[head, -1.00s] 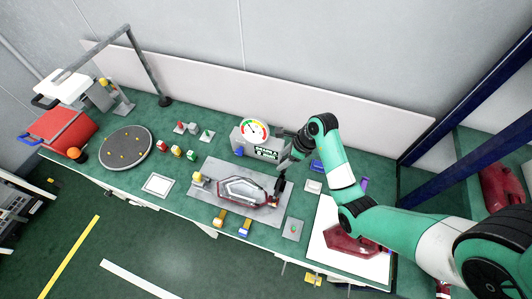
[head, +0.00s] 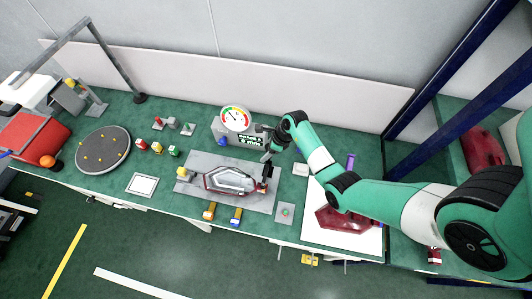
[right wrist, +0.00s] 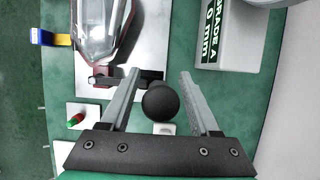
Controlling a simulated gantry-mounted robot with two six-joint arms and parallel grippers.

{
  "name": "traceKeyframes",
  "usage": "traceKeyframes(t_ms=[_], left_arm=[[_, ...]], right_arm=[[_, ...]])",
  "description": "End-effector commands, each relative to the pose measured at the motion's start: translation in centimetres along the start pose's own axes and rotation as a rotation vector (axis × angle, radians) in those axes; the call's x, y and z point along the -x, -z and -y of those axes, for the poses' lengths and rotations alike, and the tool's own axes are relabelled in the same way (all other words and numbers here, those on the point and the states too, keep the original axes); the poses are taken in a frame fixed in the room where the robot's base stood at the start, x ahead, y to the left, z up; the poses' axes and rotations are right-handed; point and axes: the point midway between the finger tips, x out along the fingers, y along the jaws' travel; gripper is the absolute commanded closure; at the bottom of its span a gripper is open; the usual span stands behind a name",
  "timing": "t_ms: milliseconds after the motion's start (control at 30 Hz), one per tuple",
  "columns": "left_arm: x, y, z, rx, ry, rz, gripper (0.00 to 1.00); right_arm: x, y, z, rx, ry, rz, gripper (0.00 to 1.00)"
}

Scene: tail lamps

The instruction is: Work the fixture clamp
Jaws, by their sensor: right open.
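The grey fixture plate (head: 205,164) lies on the green bench with a clear, red-edged tail lamp (head: 230,181) on it. The clamp (head: 263,183) stands at the plate's right end with a dark upright handle. My right gripper (head: 267,157) is over that end. In the right wrist view, the open right gripper (right wrist: 160,74) has a round black knob (right wrist: 160,102) between its fingers, with gaps on both sides. The lamp (right wrist: 100,28) lies beyond the fingertips. How high the knob sits between the fingers is unclear. My left gripper is not in view.
A gauge box (head: 235,119) stands behind the plate, close to my right gripper. A small pad with a red-and-green button (head: 285,212) lies at front right. A white mat with a dark red lamp (head: 345,219) lies under my right arm. A round turntable (head: 103,149) is at left.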

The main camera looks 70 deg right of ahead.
Motion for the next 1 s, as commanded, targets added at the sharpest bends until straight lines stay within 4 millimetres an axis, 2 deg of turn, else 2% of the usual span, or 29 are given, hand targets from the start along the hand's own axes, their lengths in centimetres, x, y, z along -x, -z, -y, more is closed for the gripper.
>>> traceKeyframes(t_ms=[267,600,1000], left_arm=[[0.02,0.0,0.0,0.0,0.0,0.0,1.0],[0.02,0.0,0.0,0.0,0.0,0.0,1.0],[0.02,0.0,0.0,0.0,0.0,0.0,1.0]], right_arm=[[-0.15,-0.03,0.0,0.0,0.0,0.0,0.39],[-0.14,-0.01,-0.01,0.0,0.0,0.0,1.0],[-0.13,-0.01,-0.02,0.0,0.0,0.0,1.0]])
